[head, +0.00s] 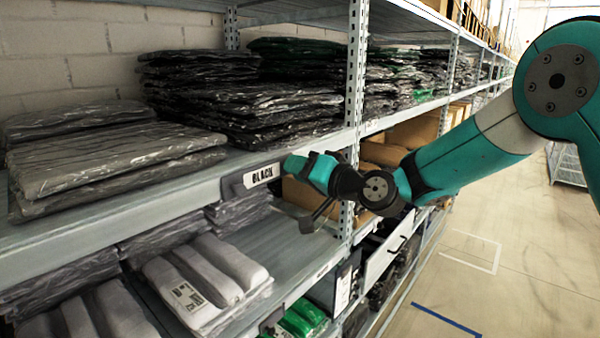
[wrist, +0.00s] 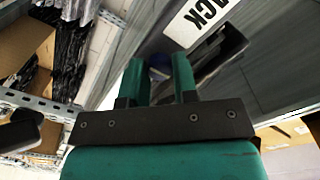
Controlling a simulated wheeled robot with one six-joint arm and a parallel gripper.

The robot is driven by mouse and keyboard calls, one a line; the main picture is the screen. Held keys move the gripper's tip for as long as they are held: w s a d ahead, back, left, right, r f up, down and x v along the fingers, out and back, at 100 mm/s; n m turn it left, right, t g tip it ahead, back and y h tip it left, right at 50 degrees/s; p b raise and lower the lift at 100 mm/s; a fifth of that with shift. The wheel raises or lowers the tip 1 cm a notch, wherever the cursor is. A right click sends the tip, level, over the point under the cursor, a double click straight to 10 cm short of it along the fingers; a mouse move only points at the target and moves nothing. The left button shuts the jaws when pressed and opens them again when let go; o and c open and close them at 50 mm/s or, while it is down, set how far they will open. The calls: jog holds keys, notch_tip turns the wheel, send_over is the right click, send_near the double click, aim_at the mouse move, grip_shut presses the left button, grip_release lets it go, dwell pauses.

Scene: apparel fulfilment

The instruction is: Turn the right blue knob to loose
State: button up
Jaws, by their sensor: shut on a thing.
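My gripper (head: 290,165) is at the shelf's front edge, at the right end of the label holder (head: 238,187) that carries a white BLACK label (head: 263,175). In the wrist view, the two green fingers of my gripper (wrist: 158,70) reach to the shelf edge beside the label (wrist: 195,18). They are shut on a small dark bluish thing between them, apparently the right blue knob (wrist: 158,61). The fingers hide most of the knob, and I cannot tell how far it is turned. No other blue knob shows clearly.
Bagged dark garments (head: 250,95) are stacked on the shelf (head: 130,215) above and left of the label. A perforated upright (head: 355,70) stands close behind my gripper. Cardboard boxes (head: 415,130) sit farther along. The aisle floor (head: 510,250) at right is open.

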jog(key=n+b, duration=0.1)
jog(key=b, duration=0.2)
jog(key=f+n+b, duration=0.1)
jog(key=b, duration=0.2)
jog(key=shift+n, duration=0.3)
jog(key=n+b, duration=0.5)
jog(key=b, duration=0.5)
jog(key=shift+b, duration=0.4)
jog(key=n+b, duration=0.5)
jog(key=b, duration=0.2)
jog(key=shift+r+n+b, duration=0.15)
jog(key=shift+n+b, duration=0.2)
jog(key=shift+n, duration=0.05)
jog(key=n+b, duration=0.4)
jog(key=shift+r, duration=0.25)
jog(key=o, duration=0.9)
jog(key=shift+r, duration=0.1)
jog(key=shift+o, duration=0.2)
jog(key=b+v, duration=0.5)
jog(key=v, duration=1.2)
jog(key=shift+s+d, duration=0.2)
jog(key=shift+s, duration=0.05)
